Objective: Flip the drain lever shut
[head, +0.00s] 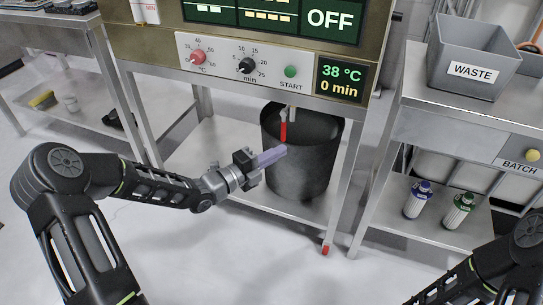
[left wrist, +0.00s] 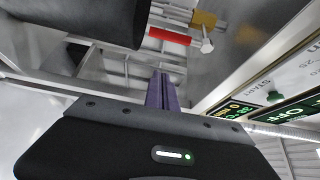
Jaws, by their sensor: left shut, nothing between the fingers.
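The red drain lever (head: 283,131) hangs downward under the machine, in front of the dark bucket. The lever also shows in the left wrist view (left wrist: 170,36), beside a brass-coloured valve body (left wrist: 203,19). My left gripper (head: 284,150) has purple fingers pressed together with nothing between them. Its tips are close to the lever's lower end in the head view; I cannot tell whether they touch. In the left wrist view the shut fingers (left wrist: 161,76) show a gap to the lever. My right gripper is out of view; only part of that arm shows at lower right.
The dark bucket (head: 296,178) stands on the machine's lower shelf (head: 215,145). The control panel (head: 235,62) overhangs the lever. A grey waste bin (head: 445,86) and two bottles (head: 417,200) are on the right-hand stand. The floor at lower middle is clear.

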